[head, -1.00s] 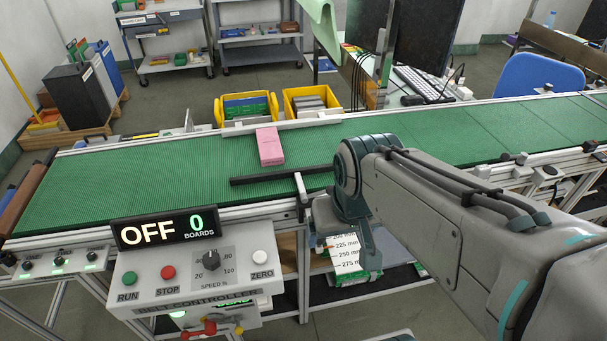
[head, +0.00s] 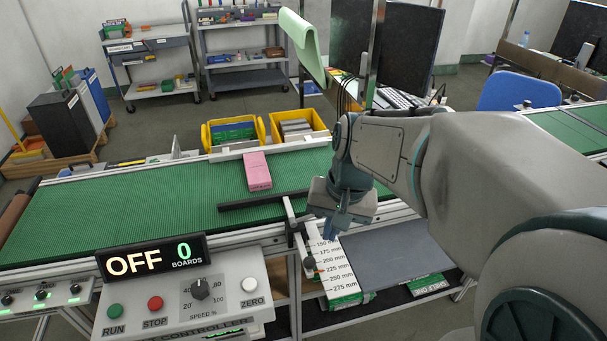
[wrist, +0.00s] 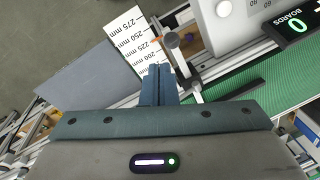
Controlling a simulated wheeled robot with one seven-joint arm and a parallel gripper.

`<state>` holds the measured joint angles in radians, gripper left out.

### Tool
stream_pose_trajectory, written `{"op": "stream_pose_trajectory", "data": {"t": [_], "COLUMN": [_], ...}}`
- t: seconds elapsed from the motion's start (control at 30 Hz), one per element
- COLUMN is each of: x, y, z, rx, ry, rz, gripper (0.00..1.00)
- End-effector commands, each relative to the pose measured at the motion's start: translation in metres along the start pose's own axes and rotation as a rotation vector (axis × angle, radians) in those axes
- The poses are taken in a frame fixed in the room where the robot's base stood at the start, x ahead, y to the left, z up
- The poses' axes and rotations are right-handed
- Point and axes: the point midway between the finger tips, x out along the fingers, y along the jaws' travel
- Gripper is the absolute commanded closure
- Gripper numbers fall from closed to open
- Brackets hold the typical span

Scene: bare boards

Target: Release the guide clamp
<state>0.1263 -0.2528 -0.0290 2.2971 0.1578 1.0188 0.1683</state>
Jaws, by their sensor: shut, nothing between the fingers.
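The black guide bar (head: 262,201) runs from the bracket across the green belt (head: 120,215). A white millimetre scale (head: 336,268) lies beside the knob, with a small red pointer near its 225 mm mark. My gripper (head: 331,234) points down, shut and empty, to the right of the bracket. In the wrist view its fingers (wrist: 158,74) are together and apart from the knob.
A pink box (head: 257,171) stands on the belt behind the guide bar. The belt controller (head: 180,300) sits at front left, its display reading OFF and 0 boards. Yellow bins (head: 233,133) stand behind the belt. A grey panel (head: 395,250) lies right of the scale.

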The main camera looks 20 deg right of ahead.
Motion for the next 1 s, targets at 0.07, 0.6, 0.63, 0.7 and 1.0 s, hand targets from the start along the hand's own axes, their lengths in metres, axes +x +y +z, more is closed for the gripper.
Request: {"op": "stream_pose_trajectory", "data": {"t": [0.07,0.6,0.63,0.7,1.0], "x": [0.003,0.038,0.042,0.049,0.07], "y": [0.002,0.038,0.042,0.051,0.079], "z": [-0.018,-0.134,-0.14,-0.154,-0.19], "rx": [0.101,0.742,0.777,0.85,1.055], "ry": [-0.044,-0.319,-0.333,-0.367,-0.466], "rz": [-0.02,-0.174,-0.182,-0.202,-0.261], "gripper": [1.0,1.0,1.0,1.0,1.0]}}
